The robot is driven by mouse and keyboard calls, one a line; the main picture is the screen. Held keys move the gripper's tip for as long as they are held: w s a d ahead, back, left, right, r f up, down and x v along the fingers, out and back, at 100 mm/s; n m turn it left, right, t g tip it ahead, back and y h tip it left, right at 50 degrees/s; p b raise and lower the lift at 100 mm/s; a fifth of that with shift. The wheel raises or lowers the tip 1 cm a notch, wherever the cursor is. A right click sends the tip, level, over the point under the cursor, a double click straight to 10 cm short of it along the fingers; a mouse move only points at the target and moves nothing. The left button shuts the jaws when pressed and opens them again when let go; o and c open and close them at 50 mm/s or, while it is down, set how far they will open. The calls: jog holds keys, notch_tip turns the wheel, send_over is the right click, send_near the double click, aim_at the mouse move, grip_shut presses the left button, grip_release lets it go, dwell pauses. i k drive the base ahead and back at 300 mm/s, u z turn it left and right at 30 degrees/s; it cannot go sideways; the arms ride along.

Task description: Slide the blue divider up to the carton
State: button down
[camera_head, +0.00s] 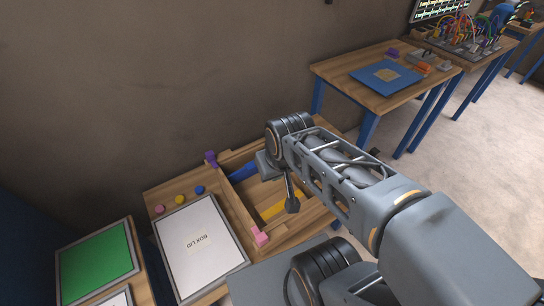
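A blue bar (243,171), seemingly the blue divider, lies inside a shallow wooden box (240,214), towards its back left. Its right end is hidden behind my wrist. A yellow bar (281,209) lies further forward in the same box. My gripper (291,203) hangs over the box, to the right of the blue bar's visible part and near the yellow bar. Only one dark finger shows clearly, so its opening is unclear. I cannot make out a carton; my arm covers the right part of the box.
A purple block (211,158) and a pink block (260,236) sit on the box's left wall. A green panel (96,262) lies further left. Another table (375,92) stands back right.

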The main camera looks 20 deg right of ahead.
aim_at(250, 169)
jog(key=u, duration=2.85)
jog(key=k, duration=0.7)
jog(key=z, duration=1.7)
jog(key=i, duration=0.5)
jog(key=u, duration=0.05)
